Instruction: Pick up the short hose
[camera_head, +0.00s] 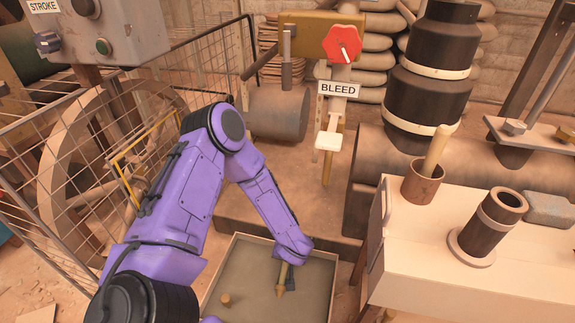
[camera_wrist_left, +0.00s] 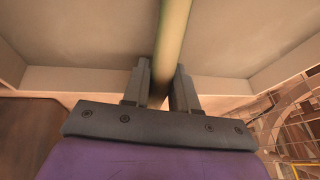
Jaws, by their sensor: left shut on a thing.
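My left gripper (camera_head: 287,284) reaches down into a shallow tray (camera_head: 242,238). In the left wrist view its two fingers (camera_wrist_left: 162,82) are shut on a slim olive-green hose (camera_wrist_left: 173,38), which runs up and out of the frame. In the head view a short part of the hose (camera_head: 282,275) shows below my purple wrist, and the rest is hidden. I cannot tell whether the hose touches the tray floor. My right gripper is not in view.
A white bench (camera_head: 420,250) with a brown cup (camera_head: 422,184) and a dark pipe stub (camera_head: 486,229) stands right. A wire cage (camera_head: 70,190) stands left. A red knob (camera_head: 342,44) sits above the BLEED sign.

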